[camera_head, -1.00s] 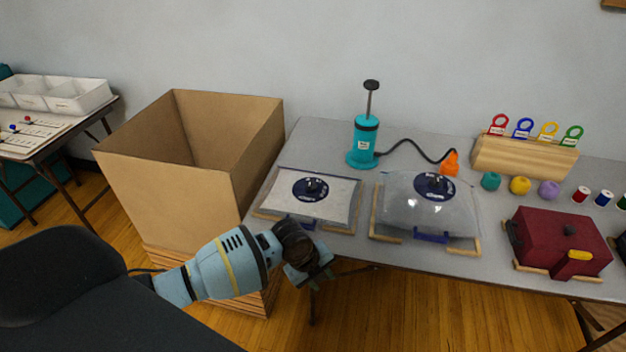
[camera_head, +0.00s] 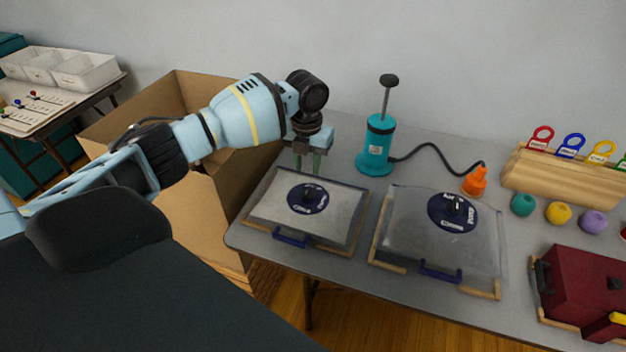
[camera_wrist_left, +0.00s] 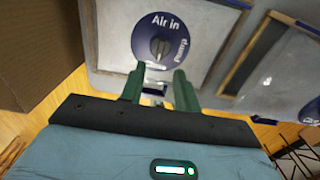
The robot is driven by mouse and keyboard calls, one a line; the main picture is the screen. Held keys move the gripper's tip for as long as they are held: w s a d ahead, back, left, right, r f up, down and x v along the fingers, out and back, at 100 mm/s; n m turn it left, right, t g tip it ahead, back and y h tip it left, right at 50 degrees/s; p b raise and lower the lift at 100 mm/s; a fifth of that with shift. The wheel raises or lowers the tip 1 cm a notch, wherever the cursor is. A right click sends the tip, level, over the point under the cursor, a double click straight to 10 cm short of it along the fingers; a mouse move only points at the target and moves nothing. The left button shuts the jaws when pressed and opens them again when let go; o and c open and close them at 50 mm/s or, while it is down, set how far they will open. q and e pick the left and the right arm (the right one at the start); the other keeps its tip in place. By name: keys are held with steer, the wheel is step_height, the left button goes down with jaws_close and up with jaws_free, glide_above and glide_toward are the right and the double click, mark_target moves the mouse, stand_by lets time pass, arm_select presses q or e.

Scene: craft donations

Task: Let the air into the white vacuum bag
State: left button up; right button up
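The white vacuum bag (camera_head: 290,222) lies flat in a wooden frame at the left of the table. Its round dark blue valve disc (camera_head: 308,198) has a black knob in the middle. In the left wrist view the disc (camera_wrist_left: 143,31) reads "Air in" at one side and "pump" at another; the knob (camera_wrist_left: 160,47) lies just past my fingertips. A blue clip (camera_head: 291,238) sits on the bag's front edge. My left gripper (camera_head: 308,167) points down above the bag, fingers apart and empty; it also shows in the left wrist view (camera_wrist_left: 158,82). My right gripper is not in view.
A second, clear bag (camera_head: 415,238) with a similar disc lies to the right. A teal pump (camera_head: 377,150) with a black hose and orange nozzle (camera_head: 474,182) stands behind. A maroon case (camera_head: 580,290) is far right. A cardboard box (camera_head: 195,205) stands left of the table.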

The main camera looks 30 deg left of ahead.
mark_target(308, 190)
arm_select(q)
steer(key=shift+f, duration=4)
jaws_close()
